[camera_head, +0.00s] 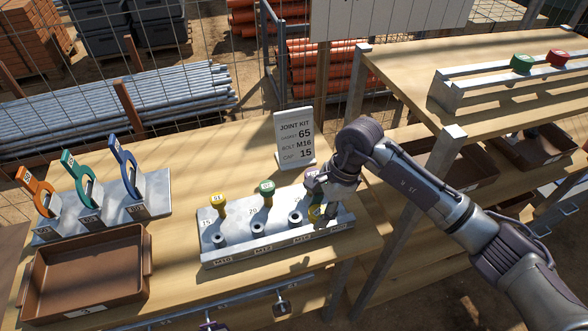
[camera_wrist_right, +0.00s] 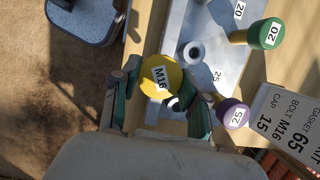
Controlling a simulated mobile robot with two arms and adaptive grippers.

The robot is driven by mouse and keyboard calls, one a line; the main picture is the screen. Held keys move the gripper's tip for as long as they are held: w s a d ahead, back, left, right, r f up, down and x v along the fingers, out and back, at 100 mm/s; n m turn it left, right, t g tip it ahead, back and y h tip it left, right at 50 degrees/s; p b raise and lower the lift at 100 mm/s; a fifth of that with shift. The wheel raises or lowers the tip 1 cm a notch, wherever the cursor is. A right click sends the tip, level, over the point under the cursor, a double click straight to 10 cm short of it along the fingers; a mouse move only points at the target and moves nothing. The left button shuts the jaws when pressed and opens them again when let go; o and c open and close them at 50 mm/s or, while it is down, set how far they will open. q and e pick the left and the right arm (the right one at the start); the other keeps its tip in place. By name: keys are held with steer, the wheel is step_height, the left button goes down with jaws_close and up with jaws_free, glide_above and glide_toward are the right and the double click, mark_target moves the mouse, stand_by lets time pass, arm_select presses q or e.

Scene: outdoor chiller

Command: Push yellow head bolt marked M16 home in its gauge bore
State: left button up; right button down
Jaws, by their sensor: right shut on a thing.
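The bolt with the yellow head marked M16 (camera_wrist_right: 158,76) is between the two fingers of my right gripper (camera_wrist_right: 160,103) in the wrist view. My right gripper is shut on the bolt. Its shank is hidden, so I cannot tell how deep it sits in a bore. Bores with raised collars show along the front row of the block. My left gripper is not in view.
Yellow, green (camera_head: 266,187) and purple (camera_wrist_right: 232,113) bolts stand in the block's back row, the purple one close to my right fingers. A JOINT KIT sign (camera_head: 294,138) stands behind. A brown tray (camera_head: 88,268) and a rack of coloured-handled tools (camera_head: 150,188) are left.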

arm_select(q)
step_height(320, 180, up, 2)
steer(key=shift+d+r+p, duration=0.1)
steer(key=shift+p, duration=0.55)
arm_select(e)
steer(key=w+a+r+m+t, duration=0.1)
steer(key=w+a+r+m, duration=0.3)
steer(key=a+r+m, duration=0.1)
steer(key=shift+r+t, duration=0.3)
steer(key=shift+r, duration=0.05)
arm_select(q)
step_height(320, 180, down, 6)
steer(key=b, duration=0.6)
arm_select(e)
step_height(320, 180, down, 6)
steer(key=shift+w+r, duration=0.1)
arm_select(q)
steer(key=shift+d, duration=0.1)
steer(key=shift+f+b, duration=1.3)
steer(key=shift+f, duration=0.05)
arm_select(e)
steer(key=shift+f, duration=1.35)
